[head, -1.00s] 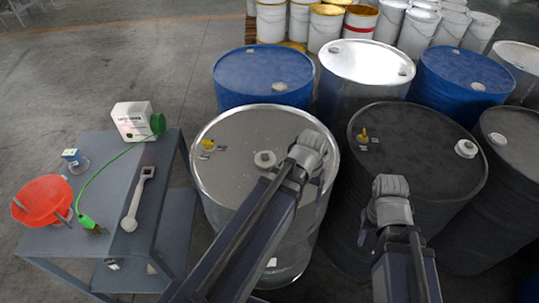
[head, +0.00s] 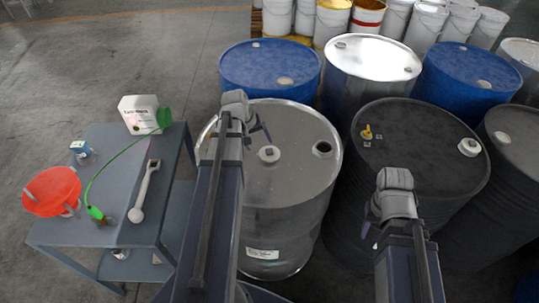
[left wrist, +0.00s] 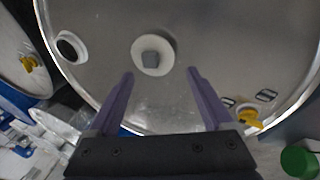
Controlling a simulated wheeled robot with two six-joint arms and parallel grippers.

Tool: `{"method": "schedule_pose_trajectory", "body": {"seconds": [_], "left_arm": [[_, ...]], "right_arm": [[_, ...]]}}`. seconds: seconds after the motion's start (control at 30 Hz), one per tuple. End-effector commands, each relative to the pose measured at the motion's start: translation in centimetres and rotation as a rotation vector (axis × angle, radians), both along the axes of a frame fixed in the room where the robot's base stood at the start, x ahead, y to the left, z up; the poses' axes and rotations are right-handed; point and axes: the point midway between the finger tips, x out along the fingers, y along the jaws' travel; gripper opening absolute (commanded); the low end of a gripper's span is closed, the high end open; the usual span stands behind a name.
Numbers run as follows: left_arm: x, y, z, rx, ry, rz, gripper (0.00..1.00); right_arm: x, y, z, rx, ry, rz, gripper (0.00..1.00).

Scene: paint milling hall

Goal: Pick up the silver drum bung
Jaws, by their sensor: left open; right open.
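The silver drum (head: 290,215) stands in the middle of the head view. The drum bung (head: 269,154), a pale round cap with a grey centre, sits on its lid. In the left wrist view the bung (left wrist: 152,55) lies just beyond the fingertips, between their lines. My left gripper (head: 256,126) is over the left part of the lid; in the left wrist view it (left wrist: 160,74) is open and empty, apart from the bung. My right gripper (head: 395,182) is over the black drum, open, its fingers mostly hidden.
An open hole (head: 322,148) is at the lid's right. A yellow tap (left wrist: 248,120) is on the lid, hidden in the head view. Black (head: 430,150) and blue drums (head: 268,70) crowd around.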

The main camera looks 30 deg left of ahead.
Motion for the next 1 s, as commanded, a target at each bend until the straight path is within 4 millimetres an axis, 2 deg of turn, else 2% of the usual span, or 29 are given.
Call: {"method": "schedule_pose_trajectory", "body": {"seconds": [0.2,0.53,0.83,1.0], "left_arm": [[0.7,-0.3,-2.2,0.001,0.001,-0.003,0.85],[1.0,-0.4,-2.9,0.001,0.001,-0.003,0.85],[2.5,-0.8,-6.4,0.001,0.001,-0.003,0.85],[2.8,-1.0,-7.2,0.001,0.001,-0.003,0.85]], "right_arm": [[0.0,0.0,-2.2,0.000,0.000,0.000,0.50],[0.0,0.0,-2.9,0.000,0.000,0.000,0.50],[0.0,0.0,-6.4,0.000,0.000,0.000,0.50],[0.0,0.0,-7.2,0.000,0.000,0.000,0.50]]}}
